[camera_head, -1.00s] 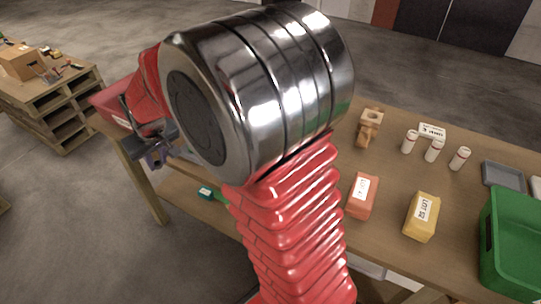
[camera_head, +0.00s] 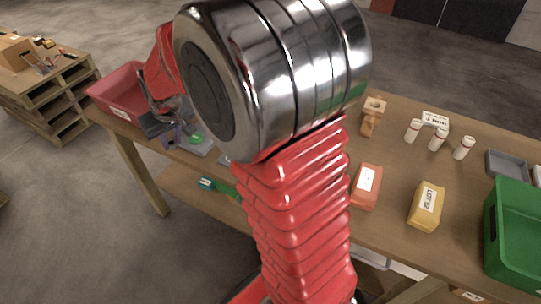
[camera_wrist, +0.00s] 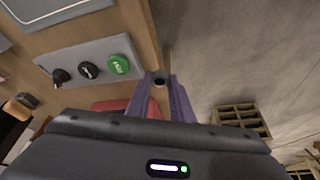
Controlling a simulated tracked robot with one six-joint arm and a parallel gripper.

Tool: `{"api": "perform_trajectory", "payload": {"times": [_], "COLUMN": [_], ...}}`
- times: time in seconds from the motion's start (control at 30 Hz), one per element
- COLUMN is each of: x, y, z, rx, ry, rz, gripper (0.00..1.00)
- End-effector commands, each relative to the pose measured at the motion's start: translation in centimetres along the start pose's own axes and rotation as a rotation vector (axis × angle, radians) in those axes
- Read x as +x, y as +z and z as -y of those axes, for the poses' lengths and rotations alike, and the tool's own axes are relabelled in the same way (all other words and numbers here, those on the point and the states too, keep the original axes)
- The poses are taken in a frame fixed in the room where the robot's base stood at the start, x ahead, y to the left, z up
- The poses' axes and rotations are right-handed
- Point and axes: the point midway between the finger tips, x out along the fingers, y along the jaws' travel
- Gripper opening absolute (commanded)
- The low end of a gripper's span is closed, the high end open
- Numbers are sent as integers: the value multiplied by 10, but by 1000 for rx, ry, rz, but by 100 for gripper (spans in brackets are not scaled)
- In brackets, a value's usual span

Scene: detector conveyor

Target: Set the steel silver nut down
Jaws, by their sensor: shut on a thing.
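My gripper (camera_wrist: 163,100) shows in the wrist view with its two purple fingers close together. Between the fingertips is a small, dark, ring-like piece, which I take to be the steel silver nut (camera_wrist: 158,82); little of it shows. In the head view my gripper (camera_head: 170,138) is at the table's left end, beside the red bin, and the nut cannot be made out there. In the wrist view the nut appears near the wooden table's edge, beside a grey control panel (camera_wrist: 92,52). Whether it touches anything is not clear.
The panel carries a green button (camera_wrist: 118,65), a black knob (camera_wrist: 88,70) and a key switch (camera_wrist: 61,77). A red bin (camera_head: 112,92) stands at the table's left end. Orange (camera_head: 366,186) and yellow (camera_head: 426,206) boxes, several white bottles and a green crate (camera_head: 513,232) stand to the right.

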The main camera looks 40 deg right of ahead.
Motion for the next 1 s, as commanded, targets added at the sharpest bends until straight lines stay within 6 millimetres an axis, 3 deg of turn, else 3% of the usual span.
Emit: {"api": "perform_trajectory", "payload": {"times": [0.2,0.5,0.8,1.0], "x": [-16,-42,-71,-86], "y": [22,62,112,138], "z": [-66,-146,-210,-236], "rx": [41,90,133,151], "ry": [19,36,52,59], "rz": [10,14,6,-2], "gripper": [0,0,0,0]}}
